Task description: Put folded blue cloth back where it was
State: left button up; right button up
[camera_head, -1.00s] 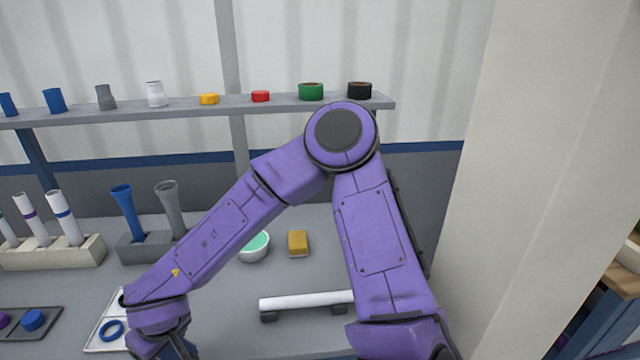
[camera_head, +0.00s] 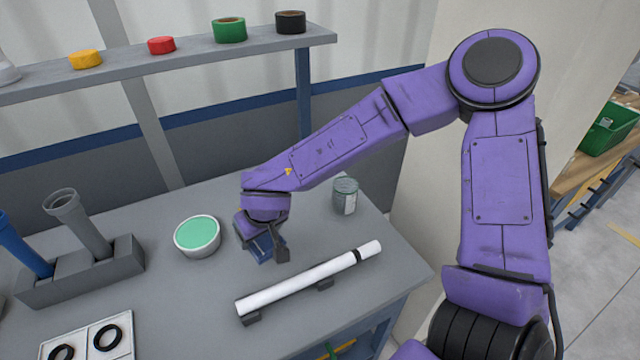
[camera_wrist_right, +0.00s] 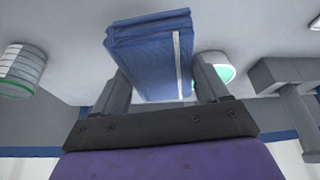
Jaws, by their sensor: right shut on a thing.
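The folded blue cloth (camera_wrist_right: 150,50) is a thick stack with a pale stripe, between the fingers of my right gripper (camera_wrist_right: 163,85) in the right wrist view. In the head view my right gripper (camera_head: 268,247) is low over the grey table, and a little of the blue cloth (camera_head: 262,250) shows at its fingers. It is right of the white bowl and behind the white pipe. I cannot tell whether the cloth touches the table. My left gripper is not in view.
The white bowl with green contents (camera_head: 197,236), a glass jar (camera_head: 345,197) and the white pipe (camera_head: 308,280) on its supports surround the gripper. A grey block (camera_head: 85,272) holds upright tubes at left. A shelf (camera_head: 180,60) with coloured rings runs behind.

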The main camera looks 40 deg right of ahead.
jog(key=s+d+r+m+h+b, duration=0.1)
jog(key=d+m+b, duration=0.15)
jog(key=d, duration=0.55)
jog(key=s+d+r+m+h+b, duration=0.15)
jog(key=d+m, duration=0.25)
jog(key=d, duration=0.4)
jog(key=shift+g, duration=0.5)
jog(key=w+f+b, duration=0.1)
jog(key=w+f, duration=0.2)
jog(key=w, duration=0.1)
jog(key=w+f+b, duration=0.2)
jog(key=w+f, duration=0.1)
jog(key=w, duration=0.2)
jog(key=w+f+b, duration=0.1)
jog(key=w+f, duration=0.2)
jog(key=w, duration=0.1)
jog(key=shift+w+d+f, duration=0.1)
jog(key=shift+w+f, duration=0.1)
jog(key=shift+f, duration=0.2)
notch_tip(320, 180, down, 3)
jog(key=shift+w+r, duration=0.1)
jog(key=shift+r, duration=0.1)
jog(key=shift+f, duration=0.35)
